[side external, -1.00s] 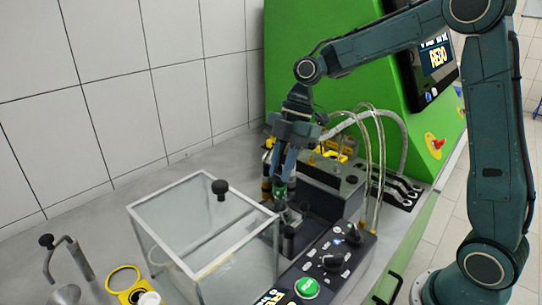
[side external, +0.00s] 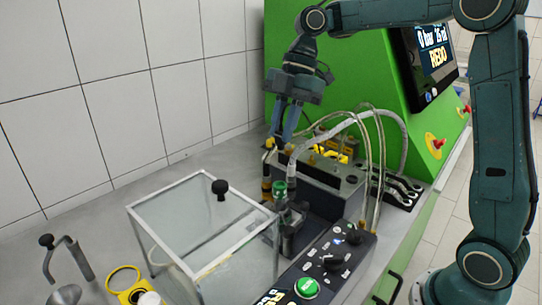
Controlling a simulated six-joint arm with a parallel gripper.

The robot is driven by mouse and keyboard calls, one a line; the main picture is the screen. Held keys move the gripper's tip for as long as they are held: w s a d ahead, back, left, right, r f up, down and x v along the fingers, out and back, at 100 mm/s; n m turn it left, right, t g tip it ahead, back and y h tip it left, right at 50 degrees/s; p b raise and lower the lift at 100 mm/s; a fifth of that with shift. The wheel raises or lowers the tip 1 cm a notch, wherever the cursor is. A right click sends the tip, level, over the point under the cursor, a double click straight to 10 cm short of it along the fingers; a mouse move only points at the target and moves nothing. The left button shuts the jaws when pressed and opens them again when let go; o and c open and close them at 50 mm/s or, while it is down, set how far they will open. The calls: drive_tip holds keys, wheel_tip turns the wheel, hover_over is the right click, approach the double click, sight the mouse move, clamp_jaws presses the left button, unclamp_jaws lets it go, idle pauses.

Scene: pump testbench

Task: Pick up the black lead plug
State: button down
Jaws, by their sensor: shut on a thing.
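My gripper (side external: 283,138) points down above the test fixture, with its fingers close together and shut on a small dark piece at their tips. This fits the black lead plug (side external: 281,147), though it is tiny and mostly hidden by the fingers. The piece is held up in the air, apart from the upright injector with the green collar (side external: 279,189) below it. The end of a grey hose passes close to the right of the fingertips.
A clear box with a black-knobbed lid (side external: 218,188) stands at the left of the fixture. A control panel with a green button (side external: 307,287) is at the front. Several looping hoses (side external: 372,140) and a dark block (side external: 325,178) lie to the right. The green machine (side external: 310,60) stands behind.

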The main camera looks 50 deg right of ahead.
drive_tip(key=shift+d, duration=0.1)
idle(0.6)
drive_tip(key=s+d+f, duration=0.3)
drive_tip(key=s+d, duration=0.1)
drive_tip(key=d, duration=0.4)
drive_tip(key=s+d+f, duration=0.4)
drive_tip(key=s+d, duration=0.1)
drive_tip(key=d, duration=0.4)
drive_tip(key=shift+d, duration=0.15)
drive_tip(key=shift+f, duration=0.1)
drive_tip(key=shift+f, duration=2)
drive_tip(key=shift+f, duration=0.7)
idle(0.7)
